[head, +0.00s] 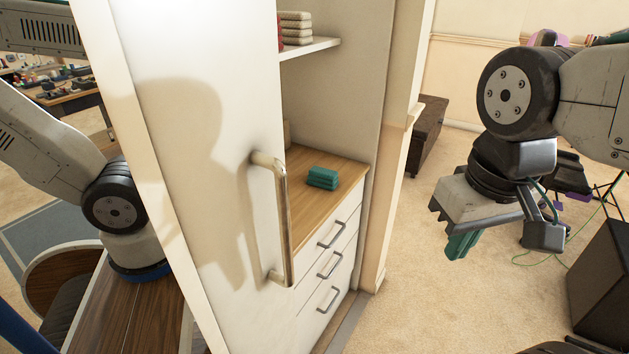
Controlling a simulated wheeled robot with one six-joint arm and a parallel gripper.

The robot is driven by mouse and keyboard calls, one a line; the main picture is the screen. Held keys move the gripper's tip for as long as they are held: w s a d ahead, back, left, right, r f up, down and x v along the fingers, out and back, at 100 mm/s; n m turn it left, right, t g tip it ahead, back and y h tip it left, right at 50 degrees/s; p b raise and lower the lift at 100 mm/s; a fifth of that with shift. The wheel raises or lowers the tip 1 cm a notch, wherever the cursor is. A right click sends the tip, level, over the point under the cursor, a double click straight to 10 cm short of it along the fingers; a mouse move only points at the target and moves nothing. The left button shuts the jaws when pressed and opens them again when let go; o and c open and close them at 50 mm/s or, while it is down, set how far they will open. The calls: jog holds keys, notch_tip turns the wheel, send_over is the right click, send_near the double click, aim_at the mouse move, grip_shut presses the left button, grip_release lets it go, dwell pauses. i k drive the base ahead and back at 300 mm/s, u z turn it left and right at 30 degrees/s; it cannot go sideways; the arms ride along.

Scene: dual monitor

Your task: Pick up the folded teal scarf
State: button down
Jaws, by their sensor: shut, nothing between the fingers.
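The folded teal scarf (322,178) lies as a small stacked bundle on the wooden counter (307,209) inside a white cabinet. Its top and front edges show clearly. My gripper (462,246) hangs at the right of the view, outside the cabinet and well apart from the scarf. It points downward over the carpet, with teal-coloured fingertips, shut and empty.
A white cabinet door (205,150) with a long bar handle (283,222) stands open left of the scarf. Drawers with metal handles (329,265) are below the counter. A shelf (308,47) with folded beige cloths (295,28) is above. A dark box (603,285) stands at right.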

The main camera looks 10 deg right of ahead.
aim_at(322, 178)
jog(key=u, duration=0.05)
jog(key=k, duration=0.5)
jog(key=z, duration=1.3)
jog(key=i, duration=0.85)
jog(key=u, duration=1.5)
jog(key=i, duration=0.5)
jog(key=u, duration=0.05)
